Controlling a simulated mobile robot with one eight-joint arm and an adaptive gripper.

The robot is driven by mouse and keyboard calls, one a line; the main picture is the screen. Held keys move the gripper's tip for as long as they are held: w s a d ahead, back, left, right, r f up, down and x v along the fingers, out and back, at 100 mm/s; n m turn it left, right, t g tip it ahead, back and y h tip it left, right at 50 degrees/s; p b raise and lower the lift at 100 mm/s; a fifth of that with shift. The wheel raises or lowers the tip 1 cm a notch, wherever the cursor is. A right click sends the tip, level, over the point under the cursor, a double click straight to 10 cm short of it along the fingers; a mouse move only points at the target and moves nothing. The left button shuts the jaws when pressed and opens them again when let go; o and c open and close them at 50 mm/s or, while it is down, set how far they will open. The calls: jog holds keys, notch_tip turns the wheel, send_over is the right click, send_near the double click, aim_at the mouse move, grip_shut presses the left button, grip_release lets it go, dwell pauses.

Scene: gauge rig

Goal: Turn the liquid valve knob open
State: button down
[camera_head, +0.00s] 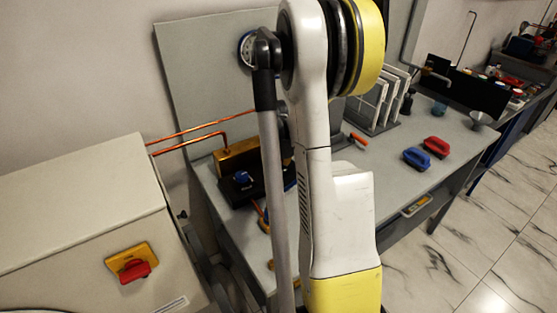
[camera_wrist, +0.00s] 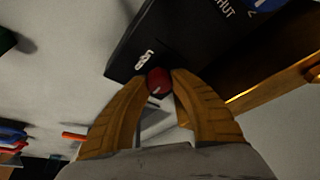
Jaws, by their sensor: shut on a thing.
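A black valve block (camera_wrist: 185,40) with white lettering fills the upper part of the wrist view. A dark red knob (camera_wrist: 159,83) is at its near edge, beside a short white label too small to read surely. My gripper (camera_wrist: 160,79) has its two yellow fingers closed on the red knob, one on each side. A blue knob (camera_wrist: 262,4) shows in part at the top edge, near lettering ending in "HUT". In the head view, the black block (camera_head: 240,192) bears the blue knob (camera_head: 242,178); my arm hides the red knob and my gripper.
A brass block (camera_head: 236,156) with copper pipes (camera_head: 190,132) stands behind the valve block. A beige cabinet (camera_head: 80,215) with a red switch (camera_head: 134,270) is at left. Blue (camera_head: 417,158) and red (camera_head: 437,146) handled pieces lie on the bench at right.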

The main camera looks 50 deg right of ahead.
jog(key=n+t+y, duration=0.1)
jog(key=n, duration=0.5)
jog(key=n+t+y, duration=0.1)
jog(key=n, duration=0.1)
jog(key=shift+n+y, duration=0.3)
jog(key=n+y, duration=0.1)
jog(key=n, duration=0.3)
jog(key=shift+y, duration=0.4)
jog(key=shift+n+y, duration=0.7)
jog(key=shift+n, duration=1.5)
jog(key=shift+g, duration=0.3)
jog(key=c, duration=1.1)
grip_release()
jog(key=shift+o, duration=0.2)
